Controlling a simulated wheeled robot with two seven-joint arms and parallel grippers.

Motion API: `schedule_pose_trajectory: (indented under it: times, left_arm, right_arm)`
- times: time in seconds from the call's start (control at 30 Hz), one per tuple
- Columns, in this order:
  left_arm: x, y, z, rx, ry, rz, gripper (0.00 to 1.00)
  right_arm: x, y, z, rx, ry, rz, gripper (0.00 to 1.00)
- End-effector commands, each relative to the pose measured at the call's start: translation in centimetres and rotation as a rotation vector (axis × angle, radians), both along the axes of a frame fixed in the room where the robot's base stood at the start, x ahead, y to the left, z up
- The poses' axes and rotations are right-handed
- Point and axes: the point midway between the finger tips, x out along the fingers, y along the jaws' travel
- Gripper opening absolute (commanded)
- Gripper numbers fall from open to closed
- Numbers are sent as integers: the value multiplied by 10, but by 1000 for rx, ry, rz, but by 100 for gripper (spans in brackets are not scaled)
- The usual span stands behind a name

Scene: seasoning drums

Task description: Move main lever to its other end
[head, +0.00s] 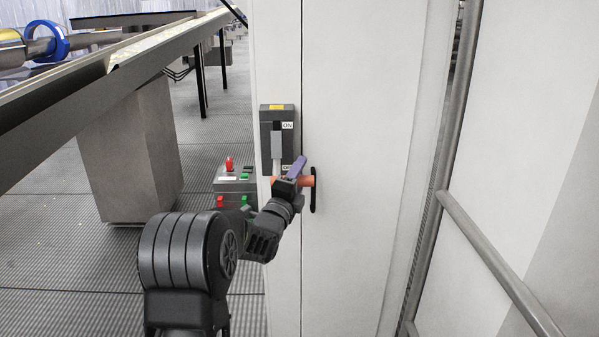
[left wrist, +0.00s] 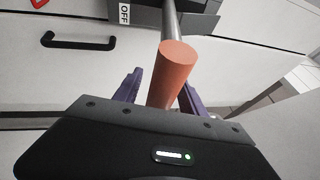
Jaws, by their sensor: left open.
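The main lever's box (head: 277,118) is dark grey, on a pale cabinet, with an ON label at its top right and an OFF label low down. The lever's orange grip (head: 307,181) shows low, near the OFF end, partly hidden behind my gripper. In the left wrist view the orange grip (left wrist: 172,72) points toward the camera on a grey metal rod, with the OFF label (left wrist: 124,14) beside it. My left gripper (head: 296,170) is open, its purple fingers on either side of the orange grip. Whether they touch it is unclear. My right gripper is not in view.
A black door handle (head: 313,190) sits on the cabinet just right of the lever. A grey control box (head: 236,181) with red and green buttons stands at left. A conveyor (head: 95,75) runs along the left. A metal rail (head: 500,262) is at right.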

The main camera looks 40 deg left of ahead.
Motion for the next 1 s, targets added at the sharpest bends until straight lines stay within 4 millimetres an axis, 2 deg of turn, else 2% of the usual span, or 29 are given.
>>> schedule_pose_trajectory:
  times: [0.2,0.8,1.0]
  left_arm:
    - [0,0,0,-1,0,0,48]
    - [0,0,0,-1,0,0,0]
    - [0,0,0,-1,0,0,0]
  right_arm:
    - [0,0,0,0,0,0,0]
    - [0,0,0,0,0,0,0]
    - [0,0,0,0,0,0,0]
